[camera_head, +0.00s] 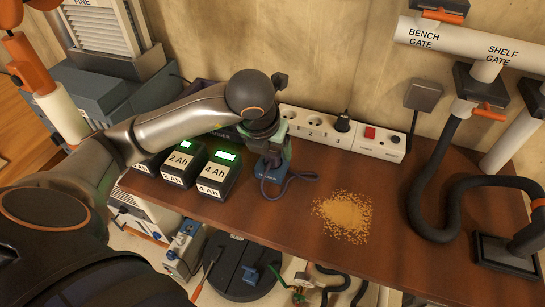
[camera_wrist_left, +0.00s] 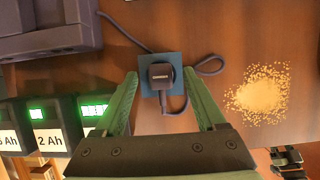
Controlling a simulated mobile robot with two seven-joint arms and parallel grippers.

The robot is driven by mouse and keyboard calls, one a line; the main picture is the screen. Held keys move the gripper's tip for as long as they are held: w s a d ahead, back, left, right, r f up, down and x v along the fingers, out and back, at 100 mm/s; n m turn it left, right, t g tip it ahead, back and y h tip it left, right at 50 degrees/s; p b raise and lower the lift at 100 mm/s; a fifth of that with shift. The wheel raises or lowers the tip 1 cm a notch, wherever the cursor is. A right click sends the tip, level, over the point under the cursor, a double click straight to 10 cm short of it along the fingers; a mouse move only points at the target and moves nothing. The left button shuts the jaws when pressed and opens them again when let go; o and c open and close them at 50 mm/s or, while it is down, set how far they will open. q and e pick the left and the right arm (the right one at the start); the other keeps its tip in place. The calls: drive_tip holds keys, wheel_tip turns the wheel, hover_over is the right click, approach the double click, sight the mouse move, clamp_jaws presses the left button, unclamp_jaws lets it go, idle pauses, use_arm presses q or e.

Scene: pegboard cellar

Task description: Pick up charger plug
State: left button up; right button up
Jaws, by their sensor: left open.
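The charger plug (camera_wrist_left: 160,76) is a small dark block with a light label, lying on a blue square pad (camera_wrist_left: 175,60) on the brown bench. Its dark cord loops out to the right and runs off to the upper left in the wrist view. My left gripper (camera_wrist_left: 159,88) is open, with its green fingers on either side of the plug in that view. I cannot tell how far above the pad the fingertips are. In the head view the left gripper (camera_head: 275,158) hangs over the blue pad (camera_head: 270,175) and mostly hides the plug.
Battery packs with green displays (camera_head: 217,174) stand left of the pad. A white power strip (camera_head: 338,133) with a black plug (camera_head: 343,121) runs along the wall behind. A sawdust patch (camera_head: 343,216) lies to the right. A black hose (camera_head: 430,200) stands farther right.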

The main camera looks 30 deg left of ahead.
use_arm(q)
drive_tip(key=shift+x, duration=0.9)
drive_tip(key=shift+c, duration=0.2)
clamp_jaws()
